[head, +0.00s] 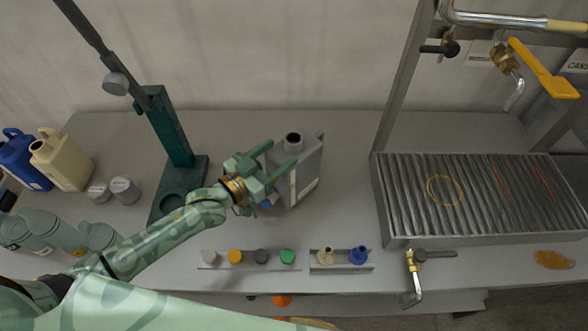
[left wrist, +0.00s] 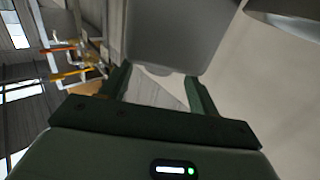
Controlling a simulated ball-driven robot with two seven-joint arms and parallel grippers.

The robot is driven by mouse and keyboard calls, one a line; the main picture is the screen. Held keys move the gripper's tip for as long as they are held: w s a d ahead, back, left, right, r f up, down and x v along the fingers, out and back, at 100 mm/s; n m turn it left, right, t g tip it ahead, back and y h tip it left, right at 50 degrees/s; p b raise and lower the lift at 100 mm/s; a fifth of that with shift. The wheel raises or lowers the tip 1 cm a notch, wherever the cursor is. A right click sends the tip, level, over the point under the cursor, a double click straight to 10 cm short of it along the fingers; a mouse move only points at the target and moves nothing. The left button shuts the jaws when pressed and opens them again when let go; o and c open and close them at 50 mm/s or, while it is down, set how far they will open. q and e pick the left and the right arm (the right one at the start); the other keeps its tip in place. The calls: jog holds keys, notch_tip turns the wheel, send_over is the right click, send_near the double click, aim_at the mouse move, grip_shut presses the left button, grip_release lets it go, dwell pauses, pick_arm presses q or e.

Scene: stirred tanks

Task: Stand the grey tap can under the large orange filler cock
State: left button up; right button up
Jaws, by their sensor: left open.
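The grey can (head: 309,172) stands upright on the bench left of the slatted tray, with a dark open mouth on top. My left gripper (head: 281,157) is open at the can's left side, with its fingers reaching toward it. In the left wrist view the can (left wrist: 180,35) fills the top centre beyond the open fingers (left wrist: 157,78); I cannot tell whether they touch it. The large orange filler cock (head: 545,70) has an orange lever and a bent metal spout above the tray's back right. My right gripper is not in view.
The slatted tray (head: 383,200) bears a yellow ring and red lines. A smaller black-handled cock (head: 440,48) hangs left of the orange one. A green stand (head: 172,130) rises left of the can. Small caps (head: 261,256) line the front edge. Bench between can and tray is clear.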

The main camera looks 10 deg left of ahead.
aim_at(287, 146)
pick_arm(q)
jog(key=x, duration=0.5)
jog(key=shift+a, duration=0.1)
jog(key=shift+s, duration=0.15)
jog(key=shift+c, duration=0.9)
grip_shut()
jog(key=shift+r, duration=0.15)
